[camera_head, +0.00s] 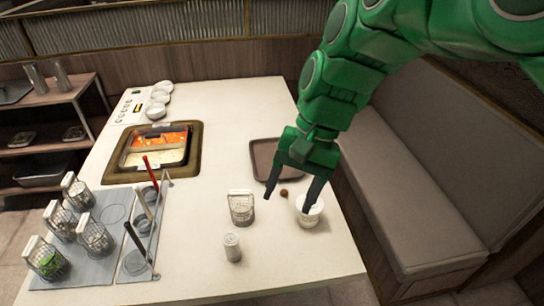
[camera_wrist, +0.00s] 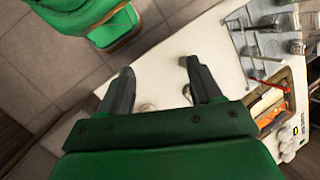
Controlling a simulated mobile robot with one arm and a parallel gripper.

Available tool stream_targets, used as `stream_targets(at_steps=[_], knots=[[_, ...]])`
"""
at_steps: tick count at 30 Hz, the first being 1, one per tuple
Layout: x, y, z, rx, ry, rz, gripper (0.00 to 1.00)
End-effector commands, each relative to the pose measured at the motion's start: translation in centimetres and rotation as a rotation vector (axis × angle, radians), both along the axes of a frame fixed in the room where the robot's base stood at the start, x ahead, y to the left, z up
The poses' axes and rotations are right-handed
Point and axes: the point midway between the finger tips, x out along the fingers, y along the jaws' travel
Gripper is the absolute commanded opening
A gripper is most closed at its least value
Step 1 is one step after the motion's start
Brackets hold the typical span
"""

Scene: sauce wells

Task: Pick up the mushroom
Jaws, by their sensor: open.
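A small brown round thing (camera_head: 284,193), which looks like the mushroom, lies on the white table in the head view. My gripper (camera_head: 288,203) points down over the table with its two fingers apart. In the head view the brown thing shows between the fingers; I cannot tell how high the fingertips are above it. I cannot make out the brown thing in the wrist view.
A white cup (camera_head: 310,217) stands by the right fingertip, partly covered by it. A brown tray (camera_head: 262,172) lies behind. A hot pot (camera_head: 189,165) is set in the table (camera_head: 222,120). A bench (camera_head: 410,190) is right.

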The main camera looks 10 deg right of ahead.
Motion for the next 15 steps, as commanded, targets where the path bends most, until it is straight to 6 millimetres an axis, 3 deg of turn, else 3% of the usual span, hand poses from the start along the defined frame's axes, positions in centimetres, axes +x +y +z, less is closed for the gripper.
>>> stream_targets(at_steps=[7, 15], knots=[[5.7, 0.9, 0.8, 0.124, 0.075, -0.180, 0.64], [12.0, 0.5, 1.5, 0.254, 0.170, -0.387, 0.64]])
